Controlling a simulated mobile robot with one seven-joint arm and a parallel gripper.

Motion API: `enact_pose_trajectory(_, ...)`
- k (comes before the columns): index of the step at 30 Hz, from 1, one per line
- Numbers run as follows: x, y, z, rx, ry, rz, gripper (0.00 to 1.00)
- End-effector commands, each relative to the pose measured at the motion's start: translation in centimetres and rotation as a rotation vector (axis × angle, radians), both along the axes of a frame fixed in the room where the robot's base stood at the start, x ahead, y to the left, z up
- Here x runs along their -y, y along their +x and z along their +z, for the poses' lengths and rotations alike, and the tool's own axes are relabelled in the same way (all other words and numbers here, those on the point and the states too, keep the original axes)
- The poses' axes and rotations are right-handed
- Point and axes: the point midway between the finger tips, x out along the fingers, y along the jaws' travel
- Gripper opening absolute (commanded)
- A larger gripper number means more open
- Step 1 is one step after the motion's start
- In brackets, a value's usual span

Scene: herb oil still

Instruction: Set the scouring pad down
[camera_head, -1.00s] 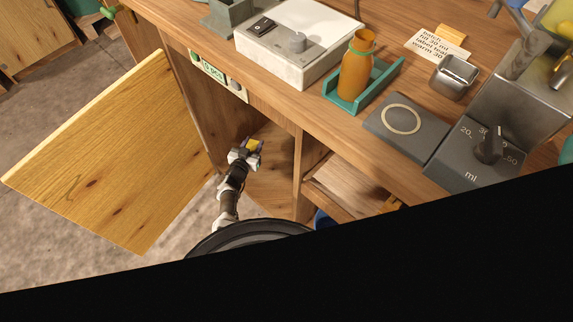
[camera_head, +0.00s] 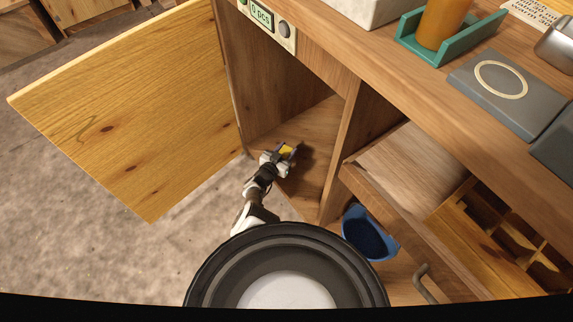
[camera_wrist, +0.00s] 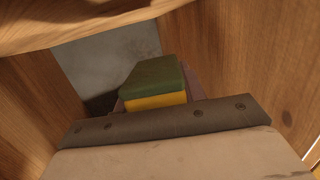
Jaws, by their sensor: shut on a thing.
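The scouring pad (camera_wrist: 155,85) is a small block, dark green on one face and yellow on the other. It sits between the fingers of my gripper (camera_wrist: 160,102), which is shut on it, in the wrist view. In the head view my gripper (camera_head: 286,153) reaches into the open cupboard (camera_head: 300,135) under the bench, and the pad's yellow side (camera_head: 286,150) shows at its tip. The gripper is low, close over the wooden cupboard floor (camera_head: 312,172). I cannot tell whether the pad touches the floor.
The cupboard door (camera_head: 130,105) stands open at the left. A wooden divider (camera_head: 345,140) bounds the cupboard on the right. Beyond it are a blue bucket (camera_head: 368,235) and an open drawer (camera_head: 490,235). A bottle in a teal tray (camera_head: 450,45) stands on the bench above.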

Motion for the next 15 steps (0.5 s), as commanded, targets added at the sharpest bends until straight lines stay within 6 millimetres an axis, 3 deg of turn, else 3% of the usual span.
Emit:
enact_pose_trajectory(1,0.1,0.0,-1.1,0.0,0.001,-0.001,0.15)
enact_pose_trajectory(10,0.0,0.0,-2.3,-0.001,-0.001,0.0,0.15)
enact_pose_trajectory(15,0.1,0.0,-4.4,0.001,-0.001,-0.001,0.15)
